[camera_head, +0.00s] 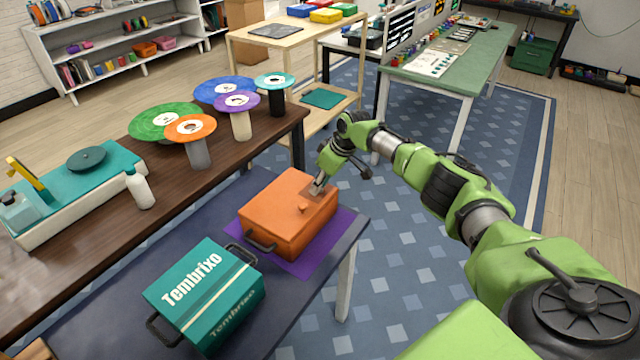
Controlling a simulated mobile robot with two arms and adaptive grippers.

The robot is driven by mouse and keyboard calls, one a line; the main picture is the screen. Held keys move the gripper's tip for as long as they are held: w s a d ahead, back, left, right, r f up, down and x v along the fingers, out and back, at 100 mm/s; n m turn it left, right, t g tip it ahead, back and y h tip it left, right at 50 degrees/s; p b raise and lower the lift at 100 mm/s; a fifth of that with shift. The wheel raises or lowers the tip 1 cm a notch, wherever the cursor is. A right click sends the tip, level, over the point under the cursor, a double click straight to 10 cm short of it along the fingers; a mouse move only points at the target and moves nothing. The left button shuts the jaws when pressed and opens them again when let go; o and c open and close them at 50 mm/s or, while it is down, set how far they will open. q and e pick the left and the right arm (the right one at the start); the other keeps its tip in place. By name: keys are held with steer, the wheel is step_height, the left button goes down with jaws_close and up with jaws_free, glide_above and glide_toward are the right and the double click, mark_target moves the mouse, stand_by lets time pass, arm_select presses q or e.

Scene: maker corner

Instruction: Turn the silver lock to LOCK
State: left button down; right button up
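An orange box (275,217) with a dark front handle sits on the purple mat (318,253) on the low dark table. A small orange knob (303,209) stands on its lid. A brownish plate (328,196) lies on the lid near the right back edge. My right gripper (317,188) reaches down to this plate from above. A small silvery part shows at its tip; I cannot tell whether it is the silver lock or a fingertip. Any lock markings are too small or hidden. I cannot tell whether the fingers are open or shut. My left gripper is not in view.
A teal box marked Tembrixo (205,290) stands in front on the low table (110,312). The brown bench (95,235) behind holds several colored discs on stands, a white bottle (139,188) and a teal-topped machine. Open floor lies right of the low table.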

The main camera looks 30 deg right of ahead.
jaws_close()
